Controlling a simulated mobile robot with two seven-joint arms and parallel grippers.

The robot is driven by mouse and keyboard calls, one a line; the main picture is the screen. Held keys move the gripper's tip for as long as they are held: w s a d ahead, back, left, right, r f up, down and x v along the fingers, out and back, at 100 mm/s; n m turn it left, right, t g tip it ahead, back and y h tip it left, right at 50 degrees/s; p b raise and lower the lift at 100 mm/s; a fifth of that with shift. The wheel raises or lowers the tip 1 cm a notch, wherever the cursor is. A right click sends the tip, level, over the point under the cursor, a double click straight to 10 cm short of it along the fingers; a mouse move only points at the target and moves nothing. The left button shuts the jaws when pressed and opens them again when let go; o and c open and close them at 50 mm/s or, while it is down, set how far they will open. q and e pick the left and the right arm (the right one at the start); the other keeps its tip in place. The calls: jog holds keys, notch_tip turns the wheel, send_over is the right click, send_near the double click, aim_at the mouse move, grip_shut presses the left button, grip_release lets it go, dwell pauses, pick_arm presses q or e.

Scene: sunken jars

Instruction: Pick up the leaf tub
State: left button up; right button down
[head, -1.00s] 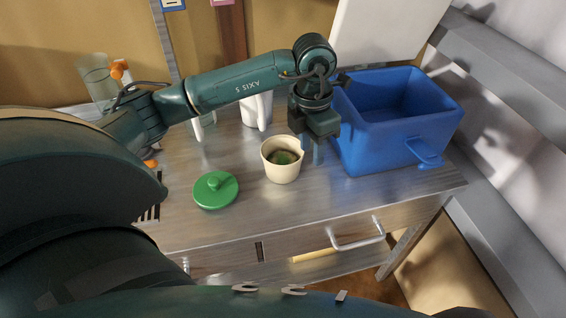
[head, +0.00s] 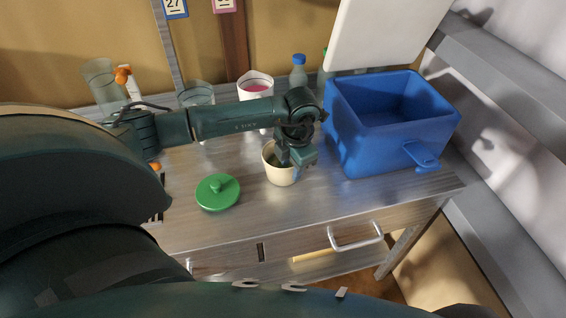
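The leaf tub (head: 279,176) is a cream tub standing upright on the workbench. Its green contents are now mostly hidden by my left gripper. My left gripper (head: 292,168) is at the tub's right side, over the rim. One bluish finger shows against the outside of the right wall; the other finger is hidden, so I cannot tell whether it is shut on the wall. A green round lid (head: 217,192) with a knob lies on the bench to the left of the tub. My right gripper is not in view.
A white cup with pink contents (head: 256,82), a blue-capped bottle (head: 299,72) and clear glasses (head: 103,85) stand behind. The bench front (head: 250,225) is clear.

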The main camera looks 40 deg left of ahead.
pick_arm(q)
jog(key=shift+a+f, duration=0.1)
jog(key=shift+f, duration=0.65)
jog(key=shift+c, duration=0.5)
grip_shut()
jog(key=shift+w, duration=0.1)
